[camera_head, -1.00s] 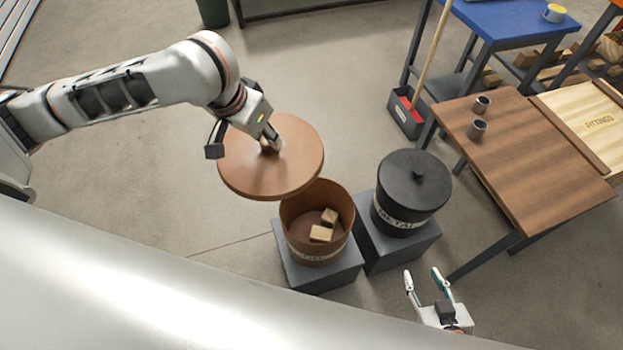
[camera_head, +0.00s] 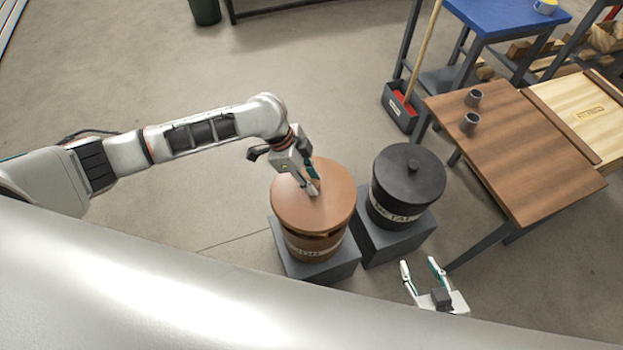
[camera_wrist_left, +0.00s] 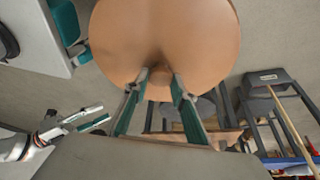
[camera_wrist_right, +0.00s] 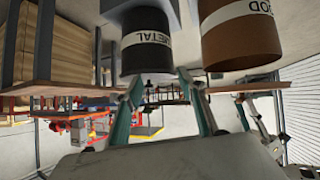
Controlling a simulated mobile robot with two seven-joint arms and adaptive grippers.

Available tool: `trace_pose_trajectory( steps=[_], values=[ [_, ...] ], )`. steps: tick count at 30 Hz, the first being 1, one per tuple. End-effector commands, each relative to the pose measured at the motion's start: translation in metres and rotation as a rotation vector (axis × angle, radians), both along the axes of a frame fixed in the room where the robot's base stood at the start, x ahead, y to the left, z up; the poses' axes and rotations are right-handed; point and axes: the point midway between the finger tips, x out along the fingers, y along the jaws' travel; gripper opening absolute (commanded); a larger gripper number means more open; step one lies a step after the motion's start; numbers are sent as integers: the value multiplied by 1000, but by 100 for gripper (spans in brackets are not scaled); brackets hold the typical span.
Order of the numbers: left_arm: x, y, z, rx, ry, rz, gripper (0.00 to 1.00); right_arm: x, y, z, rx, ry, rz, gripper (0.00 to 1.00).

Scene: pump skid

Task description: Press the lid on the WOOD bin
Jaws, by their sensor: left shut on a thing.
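The round orange-brown lid (camera_head: 300,205) is over the WOOD bin (camera_head: 312,248) in the head view and covers most of its mouth. A dark gap shows between the lid and the bin's front right rim. My left gripper (camera_head: 315,188) is shut on the lid's knob, mostly hidden by the fingers; the left wrist view shows the knob (camera_wrist_left: 158,90) between the fingertips. My right gripper (camera_head: 419,263) is open and empty, in front of the black METAL bin. The right wrist view shows the WOOD bin (camera_wrist_right: 240,45) beyond its fingers.
The METAL bin (camera_head: 402,205) with its black lid stands close on the right, on its own grey block. A wooden table (camera_head: 520,150) with two grey cups is further right. The floor left of the bins is clear.

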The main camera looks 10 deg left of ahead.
Motion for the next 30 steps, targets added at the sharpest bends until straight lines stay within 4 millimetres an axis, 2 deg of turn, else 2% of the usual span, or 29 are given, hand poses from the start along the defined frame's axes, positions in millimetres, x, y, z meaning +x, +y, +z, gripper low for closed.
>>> trace_pose_trajectory(
  steps=[8,22,25,30],
  values=[
    [0,-1,-10,-1,-1,-12,0,0,0,-7,1,-2,0,40],
    [-2,0,-51,1,6,-10,0,-9,-5,-52,-29,28,6,40],
    [0,0,-54,0,1,-9,0,0,-8,-41,-34,4,3,40],
    [0,-1,-63,-1,-1,-9,0,8,-10,-37,-37,-12,0,40]
  ],
)
